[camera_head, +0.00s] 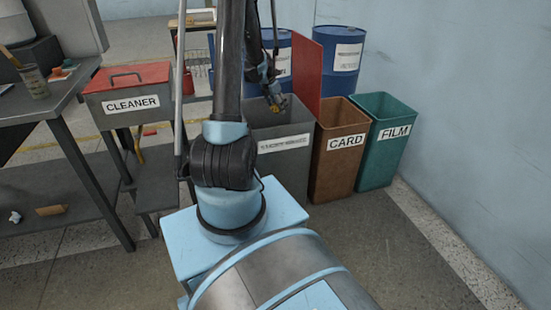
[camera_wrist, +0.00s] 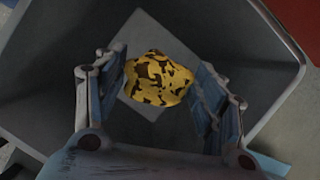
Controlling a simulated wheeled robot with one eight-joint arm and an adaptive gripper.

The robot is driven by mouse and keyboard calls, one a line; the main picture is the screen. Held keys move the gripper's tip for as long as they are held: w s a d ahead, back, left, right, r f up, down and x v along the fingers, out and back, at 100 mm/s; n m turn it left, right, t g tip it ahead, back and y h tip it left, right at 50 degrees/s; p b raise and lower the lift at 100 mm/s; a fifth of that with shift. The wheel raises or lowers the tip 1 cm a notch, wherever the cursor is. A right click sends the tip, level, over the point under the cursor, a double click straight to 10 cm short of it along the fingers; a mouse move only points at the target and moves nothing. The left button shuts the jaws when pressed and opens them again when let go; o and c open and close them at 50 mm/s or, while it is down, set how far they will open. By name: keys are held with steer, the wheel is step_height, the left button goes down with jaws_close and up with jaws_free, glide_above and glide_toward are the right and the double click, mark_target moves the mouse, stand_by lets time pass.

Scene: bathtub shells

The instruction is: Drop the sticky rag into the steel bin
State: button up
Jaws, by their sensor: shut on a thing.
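The sticky rag (camera_wrist: 160,82) is a yellow lump with dark brown patches. My gripper (camera_wrist: 168,88) is shut on it, with one finger on each side, in the wrist view. In the head view my gripper (camera_head: 275,103) hangs over the open mouth of the grey steel bin (camera_head: 285,160), and a bit of yellow shows at its tips. The bin's grey walls (camera_wrist: 50,60) surround the rag in the wrist view. A lighter grey square patch lies below the rag inside the bin. The bin's label is partly hidden and unreadable.
A brown CARD bin (camera_head: 338,165) and a green FILM bin (camera_head: 384,150) stand right of the steel bin. A raised red lid (camera_head: 308,72) and blue drums (camera_head: 338,58) stand behind. A red-topped CLEANER box (camera_head: 130,100) and a workbench (camera_head: 50,105) are at left.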

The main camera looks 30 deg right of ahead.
steer(key=o, duration=1.1)
steer(key=shift+v, duration=5.95)
